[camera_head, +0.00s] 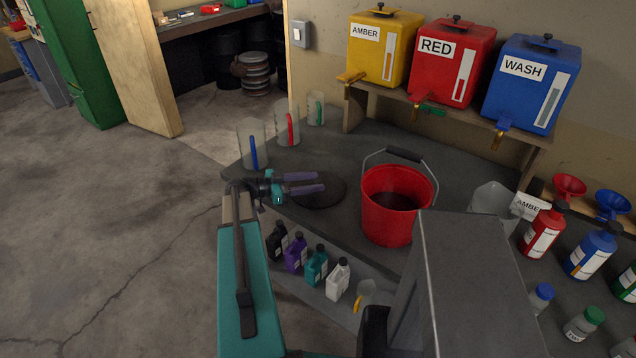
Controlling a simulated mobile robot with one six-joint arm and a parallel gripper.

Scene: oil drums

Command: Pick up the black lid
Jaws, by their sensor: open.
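The black lid (334,192) appears to be the dark round disc lying flat on the grey bench, left of the red bucket. My gripper (318,182) is open, its two purple-grey fingers pointing right over the lid's left and middle part. The fingers hide some of the lid. I cannot tell whether they touch it or hover just above it. Nothing shows between the fingers.
The red bucket (390,207) with dark liquid stands right of the lid. Clear measuring jugs (287,128) stand behind. Small bottles (316,265) line a front ledge. Amber, red and wash tanks sit on a shelf (455,110). Bare bench lies behind the lid.

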